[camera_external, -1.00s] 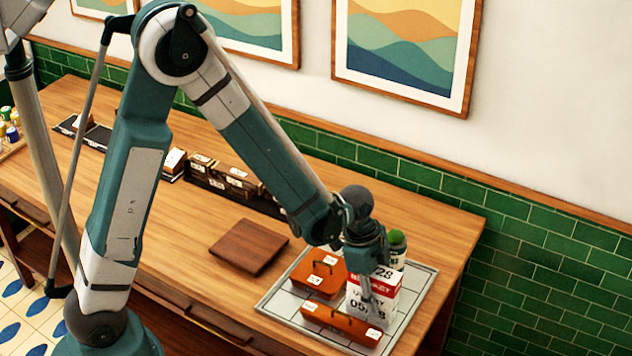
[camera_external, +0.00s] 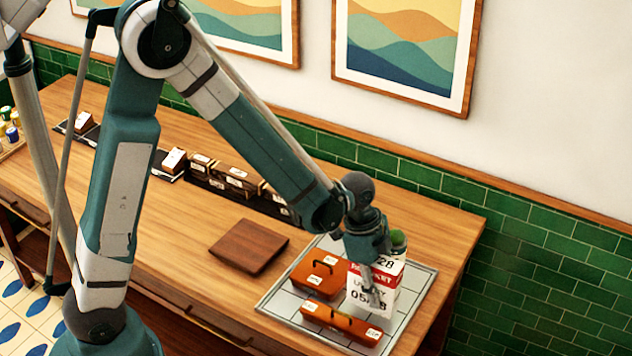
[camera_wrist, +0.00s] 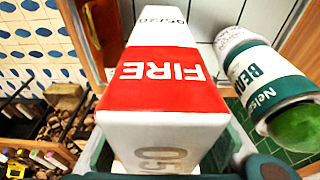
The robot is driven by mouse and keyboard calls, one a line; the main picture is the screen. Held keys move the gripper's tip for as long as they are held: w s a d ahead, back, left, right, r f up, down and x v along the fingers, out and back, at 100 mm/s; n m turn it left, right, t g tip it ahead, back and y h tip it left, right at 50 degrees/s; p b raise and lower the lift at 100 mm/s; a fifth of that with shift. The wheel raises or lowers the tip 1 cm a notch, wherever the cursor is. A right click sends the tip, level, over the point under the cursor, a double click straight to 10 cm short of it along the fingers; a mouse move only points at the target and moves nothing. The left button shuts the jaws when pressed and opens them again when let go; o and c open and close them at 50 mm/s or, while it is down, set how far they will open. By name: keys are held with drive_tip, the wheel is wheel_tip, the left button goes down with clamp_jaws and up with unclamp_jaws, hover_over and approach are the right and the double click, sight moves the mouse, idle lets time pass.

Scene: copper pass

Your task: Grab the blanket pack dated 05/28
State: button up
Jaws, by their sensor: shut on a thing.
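The blanket pack (camera_external: 385,293) is a white box with a red band, and its front reads "05/28" in the external view. My gripper (camera_external: 372,285) is shut on it from above, with a finger in front of its face. In the wrist view the pack (camera_wrist: 165,85) fills the middle, with "FIRE" on the red band and the date partly legible on the white parts. My gripper's green fingers (camera_wrist: 165,158) lie at its sides. The pack looks upright and just over the tray; its lower edge is partly hidden by an orange box.
The grey tiled tray (camera_external: 283,290) also holds two orange boxes (camera_external: 318,272) (camera_external: 345,324) with handles and white labels. A "Beans" can with a green top (camera_external: 398,240) stands close behind the pack; it also shows in the wrist view (camera_wrist: 268,75). A brown board (camera_external: 248,246) lies left.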

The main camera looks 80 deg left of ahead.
sight(381, 271)
drive_tip(key=shift+r, duration=3.5)
